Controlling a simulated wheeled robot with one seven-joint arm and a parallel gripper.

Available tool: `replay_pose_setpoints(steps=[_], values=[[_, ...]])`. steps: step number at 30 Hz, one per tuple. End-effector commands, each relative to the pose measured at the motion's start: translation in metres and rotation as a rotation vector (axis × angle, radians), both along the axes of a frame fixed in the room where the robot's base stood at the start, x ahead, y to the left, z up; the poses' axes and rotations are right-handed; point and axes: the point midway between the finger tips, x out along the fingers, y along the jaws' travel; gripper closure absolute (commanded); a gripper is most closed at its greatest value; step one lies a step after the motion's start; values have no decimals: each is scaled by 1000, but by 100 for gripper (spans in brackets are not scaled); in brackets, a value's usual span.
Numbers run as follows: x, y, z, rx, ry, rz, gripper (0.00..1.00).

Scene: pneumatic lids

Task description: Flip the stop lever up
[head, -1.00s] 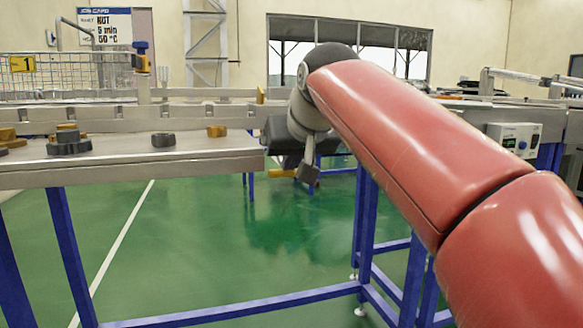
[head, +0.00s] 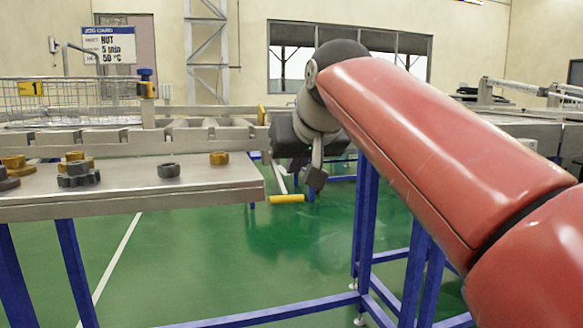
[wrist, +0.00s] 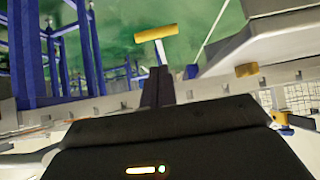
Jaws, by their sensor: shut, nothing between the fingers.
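The lever with a yellow bar handle (head: 287,198) hangs low beyond the end of the steel bench, its pale stem rising behind my gripper. In the wrist view, the yellow handle (wrist: 156,33) and part of its stem show just past my fingertips. My gripper (head: 316,181) points down, shut and empty, just right of the handle in the head view. In the wrist view, my fingers (wrist: 157,72) overlap the line of the stem. I cannot tell whether they touch it. The lever's pivot is hidden.
The steel bench (head: 130,190) at left holds several dark and brass nuts. A conveyor rail (head: 190,140) runs behind it, with a wire basket (head: 70,103) at far left. Blue frame legs (head: 365,230) stand below my arm. Green floor lies open between.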

Motion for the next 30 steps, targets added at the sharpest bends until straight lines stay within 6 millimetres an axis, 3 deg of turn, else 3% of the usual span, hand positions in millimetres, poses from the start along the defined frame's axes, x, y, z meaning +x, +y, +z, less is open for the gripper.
replay_pose_setpoints(steps=[6,12,26,30], values=[[-37,-11,28,1,-2,0,100],[-53,-16,39,0,-1,-1,100],[-57,-19,40,-1,3,-3,100],[-67,-35,21,-13,36,-30,100]])
